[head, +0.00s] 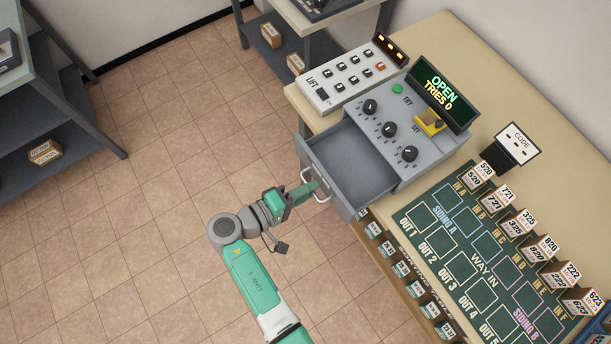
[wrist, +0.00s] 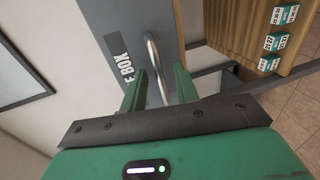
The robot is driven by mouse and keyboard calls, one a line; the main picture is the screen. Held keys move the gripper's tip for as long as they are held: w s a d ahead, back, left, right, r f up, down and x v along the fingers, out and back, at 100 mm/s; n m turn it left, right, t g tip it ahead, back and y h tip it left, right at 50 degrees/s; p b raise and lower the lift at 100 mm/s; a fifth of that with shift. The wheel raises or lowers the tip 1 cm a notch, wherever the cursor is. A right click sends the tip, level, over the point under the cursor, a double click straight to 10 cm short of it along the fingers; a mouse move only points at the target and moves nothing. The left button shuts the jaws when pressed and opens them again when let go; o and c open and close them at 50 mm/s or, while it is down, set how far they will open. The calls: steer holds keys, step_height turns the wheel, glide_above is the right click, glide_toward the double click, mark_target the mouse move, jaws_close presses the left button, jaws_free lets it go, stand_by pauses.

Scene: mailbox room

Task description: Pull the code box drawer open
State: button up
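The grey code box (head: 400,125) stands on the table with its drawer (head: 355,170) pulled out toward the lower left. The drawer's inside shows and looks empty. Its screen (head: 443,93) reads "OPEN TRIES 0". The metal handle (head: 307,176) on the drawer front is at my gripper (head: 313,187). In the wrist view, the curved handle (wrist: 151,55) runs between the two green fingers of my gripper (wrist: 160,88). The fingers are apart, one on each side of the handle, with gaps beside it. The labelled drawer front (wrist: 112,35) faces the camera.
The lift panel (head: 345,75) is behind the code box. A green board (head: 480,260) with several numbered boxes lies to the right. More small boxes (head: 400,268) sit below the table edge. A shelf (head: 60,100) stands at the left. The tiled floor (head: 160,210) between is clear.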

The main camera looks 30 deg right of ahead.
steer(key=v, duration=0.8)
steer(key=shift+d, duration=0.1)
